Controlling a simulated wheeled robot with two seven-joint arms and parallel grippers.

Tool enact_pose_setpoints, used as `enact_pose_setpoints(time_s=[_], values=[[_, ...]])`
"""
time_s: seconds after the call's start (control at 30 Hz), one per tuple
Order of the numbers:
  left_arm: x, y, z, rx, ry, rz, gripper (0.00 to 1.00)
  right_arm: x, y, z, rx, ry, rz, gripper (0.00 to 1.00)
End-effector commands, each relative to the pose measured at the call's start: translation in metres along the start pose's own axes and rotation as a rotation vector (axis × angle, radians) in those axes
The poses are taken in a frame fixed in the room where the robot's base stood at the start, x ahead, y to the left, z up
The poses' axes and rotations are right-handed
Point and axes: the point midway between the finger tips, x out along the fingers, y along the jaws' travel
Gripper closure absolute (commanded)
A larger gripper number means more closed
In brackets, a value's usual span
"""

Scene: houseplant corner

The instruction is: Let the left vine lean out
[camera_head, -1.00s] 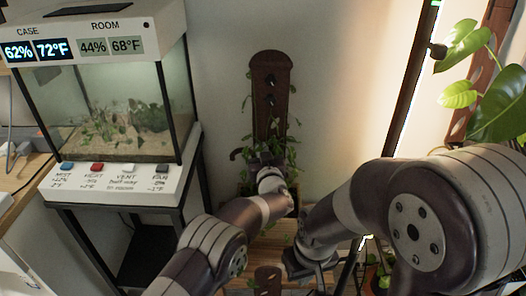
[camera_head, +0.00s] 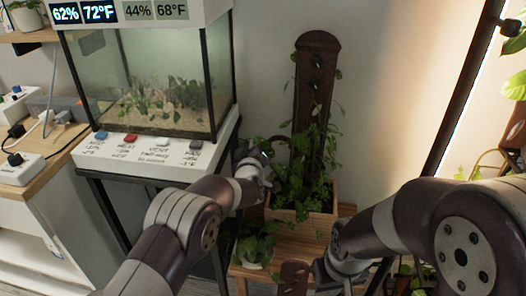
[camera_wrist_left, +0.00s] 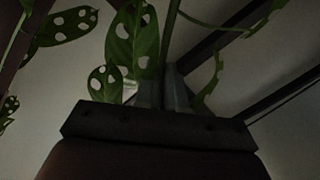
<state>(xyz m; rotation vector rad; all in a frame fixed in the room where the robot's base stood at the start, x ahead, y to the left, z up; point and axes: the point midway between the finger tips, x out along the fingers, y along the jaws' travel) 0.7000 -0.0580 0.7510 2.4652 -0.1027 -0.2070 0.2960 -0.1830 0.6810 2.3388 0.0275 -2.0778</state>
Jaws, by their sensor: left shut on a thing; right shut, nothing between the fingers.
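The left vine (camera_head: 279,146) has green leaves and reaches out to the left of a dark wooden support board (camera_head: 308,95). The board stands upright in a wooden planter box (camera_head: 300,222). My left gripper (camera_head: 266,160) is left of the board, above the planter's left side. In the left wrist view its fingers (camera_wrist_left: 168,88) are shut on a green vine stem (camera_wrist_left: 171,25), with holed leaves (camera_wrist_left: 132,40) around it. Other vine leaves (camera_head: 312,170) crowd the board's foot. My right gripper (camera_head: 322,272) is low, in front of the planter, shut and empty.
A glass terrarium (camera_head: 150,85) with a white button panel (camera_head: 150,150) stands close on the left. A small potted plant (camera_head: 255,245) sits in front of the planter. A dark pole stands at right.

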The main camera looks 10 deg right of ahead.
Motion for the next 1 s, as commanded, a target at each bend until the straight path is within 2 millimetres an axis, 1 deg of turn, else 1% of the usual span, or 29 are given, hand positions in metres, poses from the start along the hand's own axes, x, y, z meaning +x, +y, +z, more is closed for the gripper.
enact_pose_setpoints(time_s=[0.03,0.23,0.7,0.73,0.77,0.8,1.0], values=[[0.001,-0.008,0.004,-0.016,-0.004,-0.002,1.00,0.008,0.000,0.001,0.000,0.000,0.000,1.00],[0.003,-0.017,0.003,-0.066,-0.015,-0.001,1.00,0.015,0.000,0.002,0.000,0.000,0.000,1.00],[0.004,-0.018,0.002,-0.081,-0.019,-0.001,1.00,0.016,0.000,0.002,0.000,0.000,0.000,1.00],[0.004,-0.018,0.002,-0.080,-0.019,-0.001,0.87,0.016,0.000,0.002,0.000,0.000,0.000,1.00],[0.004,-0.018,0.002,-0.080,-0.019,-0.001,0.78,0.016,0.000,0.002,0.000,0.000,0.000,1.00],[0.004,-0.018,0.002,-0.080,-0.019,-0.001,0.65,0.016,0.000,0.002,0.000,0.000,0.000,1.00],[0.004,-0.018,0.001,-0.081,-0.018,0.000,0.65,0.016,0.000,0.002,0.000,0.000,0.000,1.00]])
